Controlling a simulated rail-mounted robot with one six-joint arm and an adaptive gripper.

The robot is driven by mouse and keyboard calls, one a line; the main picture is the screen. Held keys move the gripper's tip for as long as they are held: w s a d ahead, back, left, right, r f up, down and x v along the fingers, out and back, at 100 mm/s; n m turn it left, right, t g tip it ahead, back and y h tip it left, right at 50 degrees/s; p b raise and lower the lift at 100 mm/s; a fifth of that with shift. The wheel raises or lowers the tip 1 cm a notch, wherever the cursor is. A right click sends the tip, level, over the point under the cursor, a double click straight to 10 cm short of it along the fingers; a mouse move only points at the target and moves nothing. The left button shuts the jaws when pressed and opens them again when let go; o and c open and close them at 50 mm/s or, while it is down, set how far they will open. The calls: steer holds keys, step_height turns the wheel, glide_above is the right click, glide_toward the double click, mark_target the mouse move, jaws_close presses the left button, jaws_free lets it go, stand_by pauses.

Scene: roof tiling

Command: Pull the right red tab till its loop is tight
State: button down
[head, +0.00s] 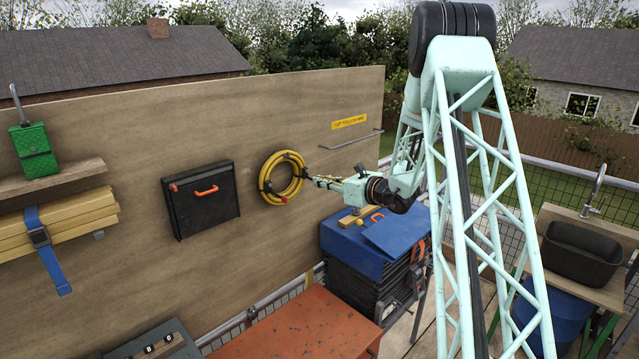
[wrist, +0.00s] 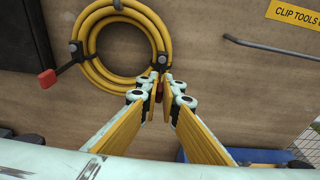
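A coiled yellow hose (head: 272,170) hangs on the wooden board and fills the upper left of the wrist view (wrist: 88,70). A black loop goes round its left side, with the left red tab (wrist: 47,78) sticking out to the lower left. A second black loop (wrist: 159,60) goes round its right side. My gripper (wrist: 160,82) is at that right loop, its fingertips close together. The right red tab (wrist: 159,92) shows in the narrow gap between the fingers, mostly hidden. I cannot tell whether they press on it. In the head view my gripper (head: 316,181) reaches the coil's right edge.
A black case (head: 205,198) with an orange handle hangs left of the coil. A metal rail (head: 350,140) and a yellow sign (head: 349,122) are to the upper right. A blue-topped stack (head: 350,237) stands below my gripper, beside an orange bench top (head: 300,325).

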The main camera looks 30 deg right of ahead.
steer(key=shift+s, duration=0.2)
steer(key=c, duration=2.8)
jaws_free()
steer(key=shift+o, duration=0.8)
steer(key=o, duration=0.3)
steer(key=shift+d, duration=0.1)
steer(key=shift+f+b+v, duration=0.2)
steer(key=shift+b+v, duration=0.15)
steer(key=shift+v, duration=0.6)
steer(key=shift+f+b+v, duration=0.15)
steer(key=shift+b+v, duration=0.15)
steer(key=shift+v, duration=0.7)
steer(key=shift+f+b+v, duration=0.2)
steer(key=shift+b+v, duration=0.15)
steer(key=shift+v, duration=0.6)
steer(key=shift+s, duration=0.1)
